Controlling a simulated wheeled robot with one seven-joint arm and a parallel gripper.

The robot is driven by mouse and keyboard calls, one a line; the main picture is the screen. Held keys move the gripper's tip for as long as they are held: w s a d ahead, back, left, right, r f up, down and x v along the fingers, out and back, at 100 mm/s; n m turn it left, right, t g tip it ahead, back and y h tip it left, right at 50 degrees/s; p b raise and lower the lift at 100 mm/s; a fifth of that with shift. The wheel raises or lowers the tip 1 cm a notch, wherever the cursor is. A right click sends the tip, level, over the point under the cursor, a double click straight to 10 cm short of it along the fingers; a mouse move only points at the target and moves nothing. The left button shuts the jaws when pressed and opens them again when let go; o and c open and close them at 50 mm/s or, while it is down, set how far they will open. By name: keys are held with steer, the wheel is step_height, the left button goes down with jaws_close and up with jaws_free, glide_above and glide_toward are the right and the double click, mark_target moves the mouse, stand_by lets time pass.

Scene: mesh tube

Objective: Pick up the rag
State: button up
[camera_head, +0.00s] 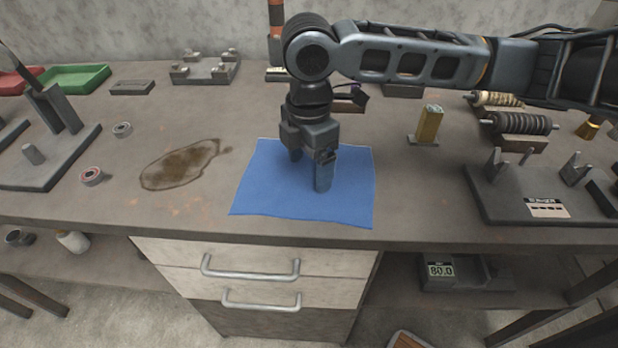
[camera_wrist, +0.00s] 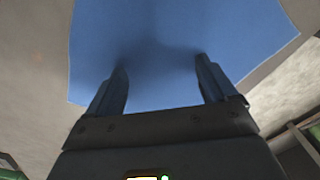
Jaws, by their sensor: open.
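The rag (camera_head: 275,192) is a blue, roughly square cloth lying flat on the workbench, near its front edge. My gripper (camera_head: 310,178) points down over the middle of the rag, with its fingers apart. In the wrist view the rag (camera_wrist: 165,30) fills the upper middle, and the gripper (camera_wrist: 160,75) shows two separate fingers with blue cloth between them. A soft dark shadow falls on the cloth between the fingertips. I cannot tell whether the fingertips touch the cloth. My gripper hides a small part of the rag.
A brown stain (camera_head: 180,165) marks the workbench (camera_head: 120,205) left of the rag. Two small rings (camera_head: 92,176) lie farther left. A yellow block (camera_head: 430,124) stands to the right, and a dark fixture (camera_head: 540,190) sits at the right front. Drawers (camera_head: 260,268) are below the bench edge.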

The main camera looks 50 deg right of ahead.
steer(key=shift+f, duration=0.15)
steer(key=c, duration=1.4)
jaws_close()
step_height(320, 180, up, 12)
steer(key=p, duration=1)
step_height(320, 180, up, 9)
steer(key=p, duration=0.1)
steer(key=shift+p, duration=0.35)
